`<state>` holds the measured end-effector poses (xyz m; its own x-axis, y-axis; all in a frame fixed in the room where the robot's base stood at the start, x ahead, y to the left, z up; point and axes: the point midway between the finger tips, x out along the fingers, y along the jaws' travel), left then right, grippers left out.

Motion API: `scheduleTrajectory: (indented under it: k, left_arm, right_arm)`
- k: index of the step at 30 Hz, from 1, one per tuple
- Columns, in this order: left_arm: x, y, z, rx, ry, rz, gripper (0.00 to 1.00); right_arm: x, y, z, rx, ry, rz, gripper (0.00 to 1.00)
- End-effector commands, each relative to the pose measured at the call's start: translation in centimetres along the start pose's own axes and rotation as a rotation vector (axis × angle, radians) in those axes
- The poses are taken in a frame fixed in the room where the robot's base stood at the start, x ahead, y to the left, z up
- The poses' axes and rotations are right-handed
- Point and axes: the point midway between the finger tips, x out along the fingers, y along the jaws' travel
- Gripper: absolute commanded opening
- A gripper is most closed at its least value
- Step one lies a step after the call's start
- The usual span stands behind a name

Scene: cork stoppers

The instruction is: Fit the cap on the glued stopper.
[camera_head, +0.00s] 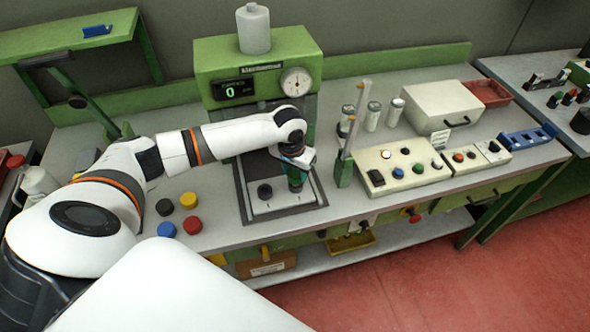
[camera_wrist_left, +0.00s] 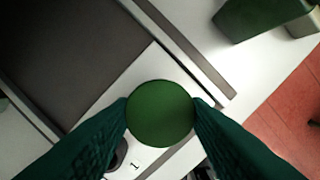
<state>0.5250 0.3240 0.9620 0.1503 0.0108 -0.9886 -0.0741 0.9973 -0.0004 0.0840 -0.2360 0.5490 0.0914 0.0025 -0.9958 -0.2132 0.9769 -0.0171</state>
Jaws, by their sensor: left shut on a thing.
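My left gripper (camera_head: 295,184) is over the right part of a pale plate (camera_head: 262,208) at the press. It is shut on a green cap (camera_wrist_left: 160,113), whose round top shows between the dark green fingers in the left wrist view. A dark round piece (camera_head: 264,190) stands on the left part of the plate, beside the gripper. I cannot tell whether it is a stopper. No cork stopper is plainly seen; anything under the green cap is hidden, so I cannot tell whether the cap touches something below. My right gripper is not in view.
Black (camera_head: 165,207), yellow (camera_head: 188,200), blue (camera_head: 166,230) and red (camera_head: 192,226) caps lie on the bench left of the plate. The green press (camera_head: 215,65) stands behind. A post (camera_head: 345,170) and a button box (camera_head: 400,165) are close on the right.

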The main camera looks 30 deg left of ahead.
Motion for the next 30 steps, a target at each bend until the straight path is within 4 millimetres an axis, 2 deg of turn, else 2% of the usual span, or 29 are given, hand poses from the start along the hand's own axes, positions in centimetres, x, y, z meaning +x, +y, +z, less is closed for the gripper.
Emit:
scheduleTrajectory:
  k: [15,16,20,30]
  left_arm:
    - [0.77,-0.04,-0.13,0.000,0.000,-0.001,0.21]
    - [0.75,-0.04,-0.11,0.000,0.000,-0.001,0.47]
    - [0.74,-0.02,-0.11,0.000,0.000,0.000,0.68]
    - [0.39,0.02,-0.07,0.000,-0.001,0.000,0.68]
  right_arm:
    - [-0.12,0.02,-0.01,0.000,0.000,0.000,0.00]
    - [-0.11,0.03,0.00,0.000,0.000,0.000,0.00]
    - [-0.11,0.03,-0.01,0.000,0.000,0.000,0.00]
    - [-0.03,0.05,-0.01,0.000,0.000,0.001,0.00]
